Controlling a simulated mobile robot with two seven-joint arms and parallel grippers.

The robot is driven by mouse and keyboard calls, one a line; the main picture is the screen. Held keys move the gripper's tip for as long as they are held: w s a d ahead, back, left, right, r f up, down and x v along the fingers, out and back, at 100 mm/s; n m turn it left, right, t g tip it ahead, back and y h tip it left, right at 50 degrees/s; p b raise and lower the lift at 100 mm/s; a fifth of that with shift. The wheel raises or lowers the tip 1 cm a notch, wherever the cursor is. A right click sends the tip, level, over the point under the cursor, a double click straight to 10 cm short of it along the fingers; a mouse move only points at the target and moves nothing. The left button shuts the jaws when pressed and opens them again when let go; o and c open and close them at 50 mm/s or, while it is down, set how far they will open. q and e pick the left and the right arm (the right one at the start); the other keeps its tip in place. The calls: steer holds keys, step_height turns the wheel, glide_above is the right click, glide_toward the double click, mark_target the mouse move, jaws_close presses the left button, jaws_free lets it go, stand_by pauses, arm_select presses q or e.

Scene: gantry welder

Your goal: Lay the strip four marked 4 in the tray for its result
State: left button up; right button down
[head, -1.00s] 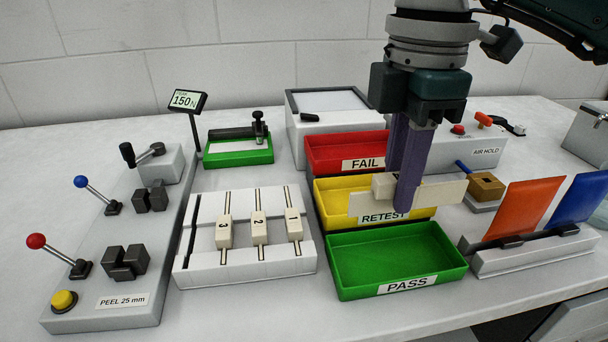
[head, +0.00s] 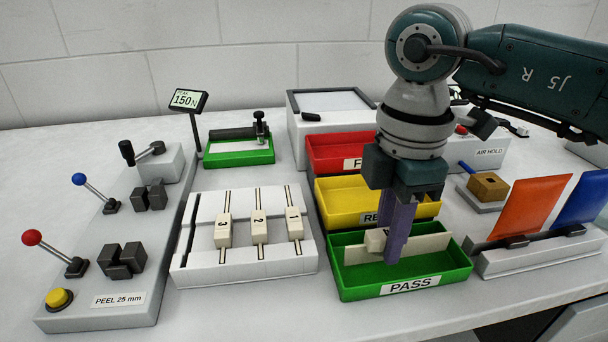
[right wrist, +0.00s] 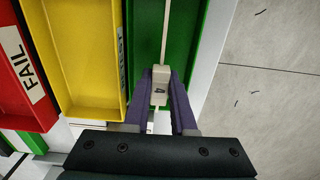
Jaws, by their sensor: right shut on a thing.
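Strip four is a thin cream strip (head: 425,245) with a block marked 4 (right wrist: 160,84) on it. My right gripper (head: 393,245) is shut on the block, and the strip sticks out to both sides. It is over the green PASS tray (head: 362,286), low, near the tray's back part; I cannot tell whether it touches the floor. In the right wrist view my right gripper (right wrist: 160,95) has its purple fingers on either side of the block. The yellow RETEST tray (head: 335,204) and red FAIL tray (head: 325,150) lie behind. A display (head: 187,99) reads 150 N. My left gripper is not in view.
A white rack (head: 245,266) left of the trays holds strips marked 3, 2 and 1. The peel machine (head: 110,270) with levers stands at far left. Orange (head: 530,207) and blue flaps in a white holder stand close at the right of the PASS tray.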

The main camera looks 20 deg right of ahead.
steer(key=shift+f, duration=0.4)
steer(key=c, duration=0.7)
jaws_free()
steer(key=shift+c, duration=0.2)
